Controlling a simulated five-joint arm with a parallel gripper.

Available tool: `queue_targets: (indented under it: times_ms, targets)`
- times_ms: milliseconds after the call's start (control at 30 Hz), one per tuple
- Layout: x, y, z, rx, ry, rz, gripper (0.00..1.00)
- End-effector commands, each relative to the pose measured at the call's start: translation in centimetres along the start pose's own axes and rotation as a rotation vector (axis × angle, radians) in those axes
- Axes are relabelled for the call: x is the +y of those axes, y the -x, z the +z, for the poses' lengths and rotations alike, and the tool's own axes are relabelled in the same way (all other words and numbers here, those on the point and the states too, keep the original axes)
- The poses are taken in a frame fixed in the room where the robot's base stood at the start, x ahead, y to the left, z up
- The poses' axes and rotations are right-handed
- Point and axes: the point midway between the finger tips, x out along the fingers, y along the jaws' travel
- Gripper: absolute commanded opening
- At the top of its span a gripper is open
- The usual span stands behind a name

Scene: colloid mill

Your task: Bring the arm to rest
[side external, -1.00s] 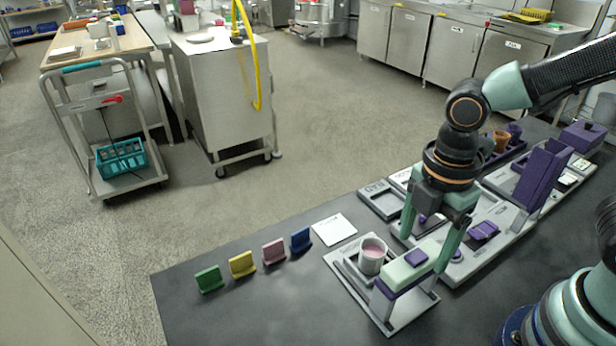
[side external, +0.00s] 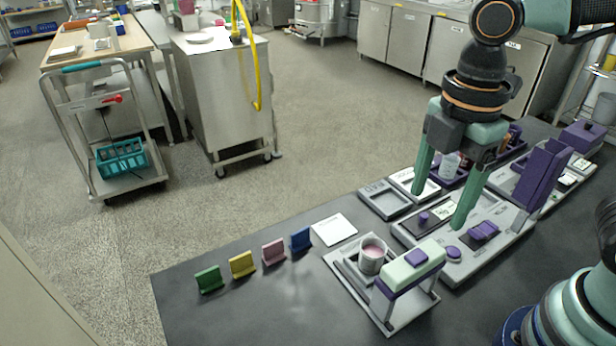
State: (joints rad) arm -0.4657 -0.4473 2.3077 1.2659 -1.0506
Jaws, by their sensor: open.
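My gripper (side external: 436,212) is open, with its two green fingers pointing down over the grey panel (side external: 480,262) that has purple parts on it. Nothing shows between the fingers. A white cup with pinkish contents (side external: 372,256) stands on the grey tray (side external: 392,328) at the left of the panel. A pale green and purple block on legs (side external: 410,268) stands on the same tray, to the right of the cup. My gripper is apart from both, behind and to the right of them. Whether the fingertips touch the panel I cannot tell.
Green (side external: 209,279), yellow (side external: 242,265), pink (side external: 273,252) and blue (side external: 301,240) stands line the bench's left part, beside a white card (side external: 334,229). A tall purple slanted piece (side external: 541,175) rises right of my gripper. The dark bench (side external: 250,315) is clear at front left.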

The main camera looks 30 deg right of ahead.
Motion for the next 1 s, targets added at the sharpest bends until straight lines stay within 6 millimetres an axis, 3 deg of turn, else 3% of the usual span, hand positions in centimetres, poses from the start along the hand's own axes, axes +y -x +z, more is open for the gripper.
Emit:
queue_targets:
  times_ms: [167, 400, 500, 700, 1000]
  targets:
    - [2.2, 0.3, 2.6, 0.069, -0.393, 0.108, 0.78]
    - [5.5, 1.3, 7.8, 0.244, -1.102, 0.283, 0.78]
    - [6.2, 1.7, 9.5, 0.311, -1.306, 0.330, 0.78]
    - [6.8, 2.0, 10.9, 0.376, -1.481, 0.368, 0.78]
    - [6.8, 2.1, 10.9, 0.378, -1.486, 0.368, 0.78]
